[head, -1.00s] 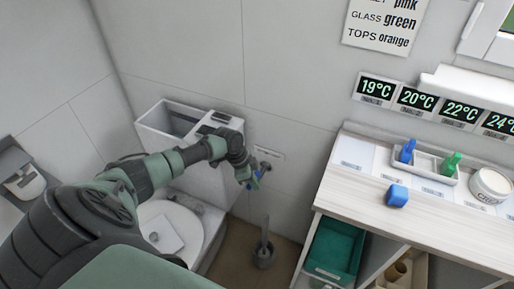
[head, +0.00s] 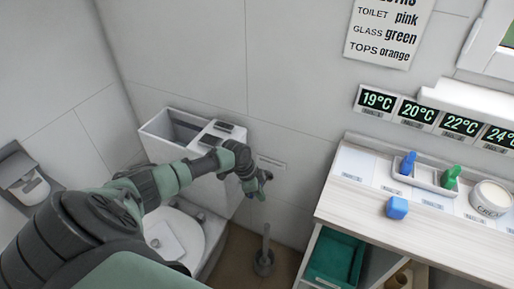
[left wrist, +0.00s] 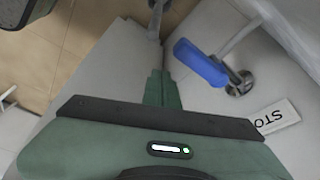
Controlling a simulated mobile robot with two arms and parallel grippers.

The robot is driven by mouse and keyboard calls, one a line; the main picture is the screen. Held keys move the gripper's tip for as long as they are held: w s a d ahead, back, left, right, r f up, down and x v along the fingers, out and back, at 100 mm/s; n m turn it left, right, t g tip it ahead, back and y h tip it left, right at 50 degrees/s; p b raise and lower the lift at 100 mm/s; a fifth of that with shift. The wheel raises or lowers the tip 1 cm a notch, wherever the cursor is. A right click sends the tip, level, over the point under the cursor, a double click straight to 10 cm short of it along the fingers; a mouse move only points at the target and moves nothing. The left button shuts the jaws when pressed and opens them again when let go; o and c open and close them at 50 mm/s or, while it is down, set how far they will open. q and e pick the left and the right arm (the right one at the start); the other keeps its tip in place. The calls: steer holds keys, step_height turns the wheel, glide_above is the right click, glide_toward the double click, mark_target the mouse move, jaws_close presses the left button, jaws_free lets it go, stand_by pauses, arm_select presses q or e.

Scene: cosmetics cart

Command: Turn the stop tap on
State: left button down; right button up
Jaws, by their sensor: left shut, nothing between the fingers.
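The stop tap shows in the left wrist view as a blue lever (left wrist: 200,62) on a round metal fitting (left wrist: 238,82) at the wall. In the head view my left gripper (head: 258,188) is by the wall, right of the toilet tank, and hides most of the tap. My right gripper is out of view.
A brush in a holder (head: 263,262) stands on the floor below the tap.

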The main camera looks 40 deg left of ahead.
arm_select(q)
step_height(320, 180, up, 10)
steer(key=a, duration=0.1)
steer(key=shift+a+f, duration=0.2)
steer(key=shift+d+f, duration=0.1)
stand_by(0.4)
